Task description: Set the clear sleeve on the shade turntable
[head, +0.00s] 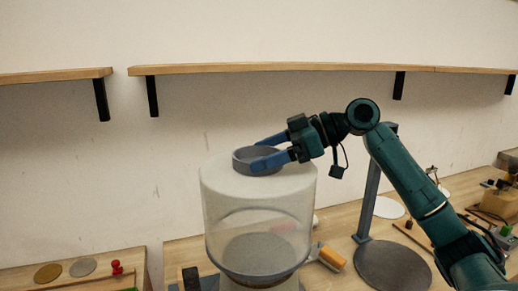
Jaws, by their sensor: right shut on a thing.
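The clear sleeve (222,210) stands upright in the middle of the head view. It is a wide see-through cylinder with a frosted top and a small grey collar (243,166) on it. My right gripper (257,156) reaches in from the right with its blue fingers shut on the collar. Below and through the sleeve shows a round grey disc (258,252), which looks like the shade turntable. I cannot tell whether the sleeve's lower edge touches it. My left gripper is not in view.
A grey stand with a round base (393,266) and upright post (367,200) is right of the sleeve. An orange-handled brush (331,259) lies between them. A red knob (117,268) and two discs are at lower left. Wooden shelves (270,67) run along the wall.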

